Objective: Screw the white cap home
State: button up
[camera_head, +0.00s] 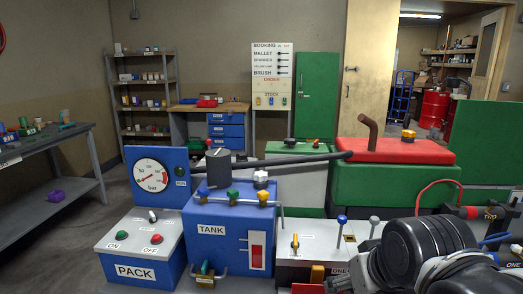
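A small white cap (261,180) with a lobed top shows at the top of the blue tank unit (203,248), just behind the pipe with coloured valve knobs. It looks upright. I cannot tell from this distance whether it is seated on a thread or loose. My arm's dark, bulky links fill the lower right corner. The fingers of my gripper cannot be made out in this view. Nothing of mine touches the white cap.
Blue, green and yellow knobs (233,194) line the pipe before the cap. A dark hose (300,159) runs behind it to the red-topped green unit (398,186). A gauge panel (157,177) stands left. Levers (341,232) rise from the grey box at right.

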jog(key=w+a+r+n+g+p, duration=0.1)
jog(key=w+a+r+n+p, duration=0.15)
jog(key=w+r, duration=0.55)
jog(key=w+a+r+n+g+p, duration=0.1)
jog(key=w+r+p, duration=0.3)
jog(key=w, duration=0.7)
jog(key=w+a+r+n+g+p, duration=0.1)
jog(key=w+a+r+p, duration=0.1)
jog(key=w+r, duration=0.65)
jog(key=n+g+p, duration=0.4)
jog(key=n+p, duration=0.1)
jog(key=p, duration=0.4)
send_over(261, 173)
notch_tip(261, 173, down, 8)
notch_tip(261, 173, down, 13)
jog(key=shift+s+d+f+p, duration=0.1)
jog(key=shift+d+f+p, duration=0.05)
jog(key=shift+p, duration=0.45)
jog(key=shift+c, duration=0.5)
jog(key=c, duration=1.1)
jog(key=shift+f+m+b, duration=0.1)
jog(key=shift+m+b, duration=0.6)
jog(key=shift+m, duration=0.55)
jog(key=m+b, duration=0.1)
jog(key=m, duration=0.2)
jog(key=shift+s+m, duration=0.1)
jog(key=shift+m, duration=0.2)
